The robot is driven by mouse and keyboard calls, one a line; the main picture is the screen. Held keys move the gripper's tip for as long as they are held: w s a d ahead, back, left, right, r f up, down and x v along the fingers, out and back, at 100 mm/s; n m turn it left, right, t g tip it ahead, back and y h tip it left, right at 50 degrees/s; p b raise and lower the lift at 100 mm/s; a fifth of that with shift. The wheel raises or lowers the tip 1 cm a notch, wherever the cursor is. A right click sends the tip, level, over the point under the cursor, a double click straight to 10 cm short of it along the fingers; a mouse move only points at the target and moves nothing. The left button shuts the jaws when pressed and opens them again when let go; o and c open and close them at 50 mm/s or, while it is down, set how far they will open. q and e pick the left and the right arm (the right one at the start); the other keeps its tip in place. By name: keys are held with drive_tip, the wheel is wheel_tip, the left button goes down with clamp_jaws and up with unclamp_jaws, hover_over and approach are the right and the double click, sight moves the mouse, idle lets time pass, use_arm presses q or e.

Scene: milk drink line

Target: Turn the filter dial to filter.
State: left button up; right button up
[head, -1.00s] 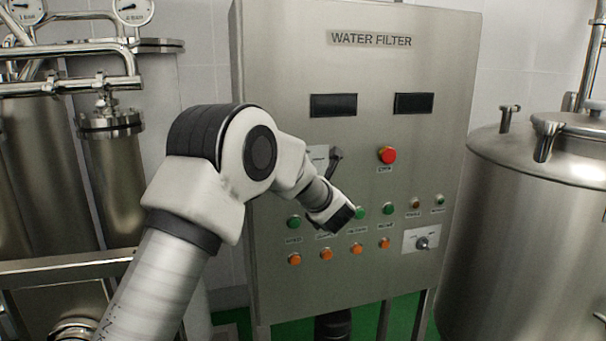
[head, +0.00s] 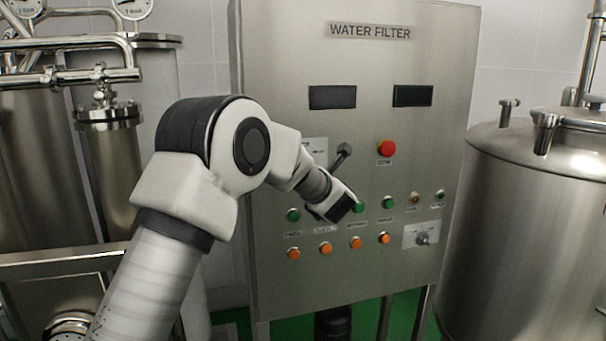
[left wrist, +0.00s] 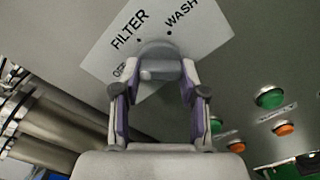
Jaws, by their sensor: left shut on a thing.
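The filter dial (left wrist: 160,68) is a grey knob on a white plate printed FILTER, WASH and a partly covered OFF, in the left wrist view. My left gripper (left wrist: 160,85) is shut on the knob, one finger on each side. I cannot tell which mark the knob points to. In the head view the plate (head: 317,147) shows in part behind my left arm, which hides the knob. A dark rod-like piece (head: 342,156) sticks out at its right; I cannot tell whether it belongs to my gripper. My right gripper is not in view.
A steel tank (head: 520,220) stands at the right. Pipes and cylinders (head: 104,160) stand at the left.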

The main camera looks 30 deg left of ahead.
use_arm(q)
drive_tip(key=m, duration=0.5)
drive_tip(key=r+m+b, duration=0.1)
drive_tip(key=m, duration=0.2)
drive_tip(key=shift+m, duration=0.3)
drive_tip(key=shift+r, duration=0.1)
drive_tip(key=o, duration=0.9)
drive_tip(key=shift+o, duration=1.2)
drive_tip(key=shift+a, duration=0.15)
drive_tip(key=v, duration=1.2)
drive_tip(key=shift+f, duration=0.35)
